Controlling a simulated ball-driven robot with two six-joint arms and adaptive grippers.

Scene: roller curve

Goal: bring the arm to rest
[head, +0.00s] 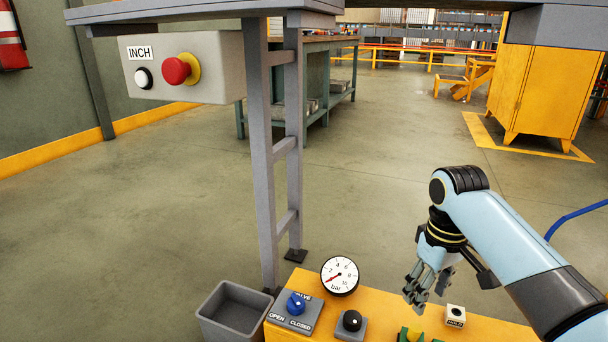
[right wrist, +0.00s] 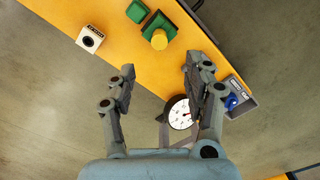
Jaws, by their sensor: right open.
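My right arm (head: 500,232) comes in from the right in the head view, its gripper (head: 416,300) hanging down over the yellow bench top. In the right wrist view the two fingers of the right gripper (right wrist: 158,72) are spread apart with nothing between them. The yellow bench top (right wrist: 70,12) shows beyond the fingers. My left gripper is not in view.
The bench top carries a pressure gauge (head: 340,276), a blue valve knob (head: 296,303), a black knob (head: 352,320), a HOLD box (head: 456,316) and a green-and-yellow control (right wrist: 158,32). A grey bin (head: 235,310) stands left; an INCH box (head: 215,65) hangs above.

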